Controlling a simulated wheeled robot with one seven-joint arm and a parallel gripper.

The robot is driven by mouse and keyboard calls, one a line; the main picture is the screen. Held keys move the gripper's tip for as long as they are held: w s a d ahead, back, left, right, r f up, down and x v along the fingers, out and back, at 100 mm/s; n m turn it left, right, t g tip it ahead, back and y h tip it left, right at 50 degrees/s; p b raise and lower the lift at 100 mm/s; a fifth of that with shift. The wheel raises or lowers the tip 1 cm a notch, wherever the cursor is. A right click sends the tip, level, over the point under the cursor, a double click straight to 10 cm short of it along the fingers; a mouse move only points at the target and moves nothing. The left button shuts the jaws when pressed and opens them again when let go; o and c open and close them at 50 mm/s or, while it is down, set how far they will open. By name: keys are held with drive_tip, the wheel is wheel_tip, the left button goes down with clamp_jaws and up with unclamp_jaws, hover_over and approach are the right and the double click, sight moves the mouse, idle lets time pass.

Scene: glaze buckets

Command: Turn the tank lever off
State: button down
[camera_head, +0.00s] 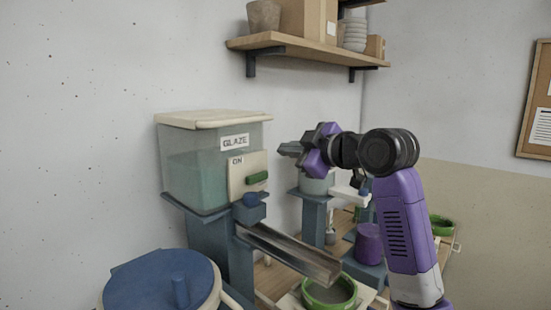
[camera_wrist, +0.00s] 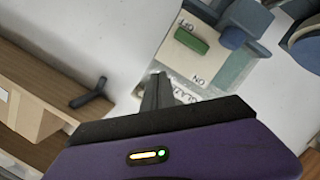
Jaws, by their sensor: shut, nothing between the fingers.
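The clear glaze tank (camera_head: 190,180) with a cream lid stands at left centre and holds green liquid. Its cream lever plate (camera_head: 238,188) reads ON at the top; the green lever (camera_head: 257,178) lies roughly level, low on the plate. In the wrist view, turned around, the plate shows OFF and ON, and the green lever (camera_wrist: 192,40) lies nearer OFF. My gripper (camera_head: 284,150) is shut and empty, to the right of the tank and above the lever. Its closed fingertips (camera_wrist: 157,88) show near the GLAZE label, apart from the lever.
A metal trough (camera_head: 290,255) slopes from below the tank to a green-rimmed bucket (camera_head: 328,293). A blue-lidded barrel (camera_head: 165,280) stands at front left. A wooden shelf (camera_head: 305,50) with pots and boxes hangs above. A second stand with a tank is behind my arm.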

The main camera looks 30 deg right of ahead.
drive_tip(key=shift+d+b+v, duration=0.15)
drive_tip(key=shift+v, duration=0.75)
drive_tip(key=shift+d+b+v, duration=0.1)
drive_tip(key=shift+b+v, duration=0.05)
drive_tip(key=shift+v, duration=0.7)
drive_tip(key=shift+r, duration=0.1)
